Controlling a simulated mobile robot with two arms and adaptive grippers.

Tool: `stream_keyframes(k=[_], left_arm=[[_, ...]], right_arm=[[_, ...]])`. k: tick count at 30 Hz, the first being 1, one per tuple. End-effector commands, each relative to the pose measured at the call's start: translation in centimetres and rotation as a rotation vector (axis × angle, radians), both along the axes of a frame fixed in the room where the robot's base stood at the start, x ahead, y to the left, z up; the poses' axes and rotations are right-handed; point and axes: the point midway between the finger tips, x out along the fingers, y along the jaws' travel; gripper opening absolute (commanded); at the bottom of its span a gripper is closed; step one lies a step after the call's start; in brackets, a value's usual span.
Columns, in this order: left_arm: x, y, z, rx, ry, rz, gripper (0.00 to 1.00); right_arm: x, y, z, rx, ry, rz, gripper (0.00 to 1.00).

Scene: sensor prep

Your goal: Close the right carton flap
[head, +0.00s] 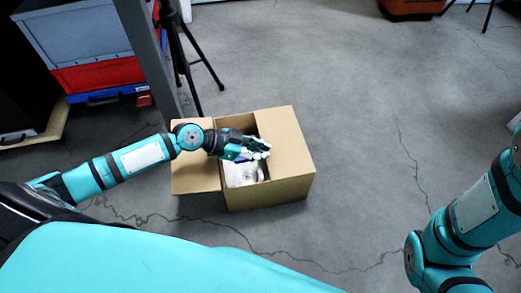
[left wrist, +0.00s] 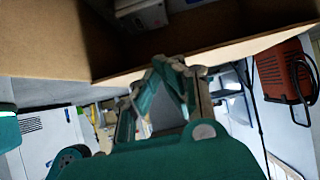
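The open-topped cardboard carton (head: 268,195) stands on the floor in the middle of the head view. White items (head: 243,173) show inside the opening. My left gripper (head: 266,151) is over the opening, beside the right flap's inner edge; whether it touches the flap I cannot tell. In the left wrist view the left gripper (left wrist: 180,67) has its fingertips drawn together with nothing visible between them, close to a cardboard edge (left wrist: 225,50). My right gripper is outside the head view.
A black tripod (head: 190,65) stands behind the carton. Blue-grey and red cases (head: 80,45) are stacked at the upper left. An orange-red object (head: 410,6) is at the top right. The cracked grey floor (head: 365,130) right of the carton is clear.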

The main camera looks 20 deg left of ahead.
Motion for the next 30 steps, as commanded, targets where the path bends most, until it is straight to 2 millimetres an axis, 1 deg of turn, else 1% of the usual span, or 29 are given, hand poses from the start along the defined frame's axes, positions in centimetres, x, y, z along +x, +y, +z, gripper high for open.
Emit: stream_keyframes(k=[1, 7, 15, 20, 23, 25, 30], left_arm=[[-0.4, -0.1, -0.6, 0.003, 0.011, -0.004, 0.0], [-0.4, -0.2, -0.7, 0.004, 0.013, -0.005, 0.0], [0.3, -1.2, -1.0, 0.0, 0.012, -0.006, 0.0], [0.4, -1.4, -1.2, 0.002, 0.012, -0.005, 0.0], [0.2, -1.0, -0.9, 0.004, 0.013, -0.005, 0.0], [-0.2, -0.4, -0.5, 0.004, 0.013, -0.004, 0.0], [-1.8, 2.2, 1.6, 0.008, 0.01, -0.002, 0.0]], right_arm=[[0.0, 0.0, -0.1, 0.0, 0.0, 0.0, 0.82], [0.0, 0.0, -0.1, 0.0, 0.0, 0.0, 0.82], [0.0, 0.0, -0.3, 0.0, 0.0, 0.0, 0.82], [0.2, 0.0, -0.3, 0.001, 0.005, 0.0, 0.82], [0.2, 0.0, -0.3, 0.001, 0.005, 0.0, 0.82], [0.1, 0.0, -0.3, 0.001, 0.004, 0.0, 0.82], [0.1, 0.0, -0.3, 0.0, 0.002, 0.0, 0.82]])
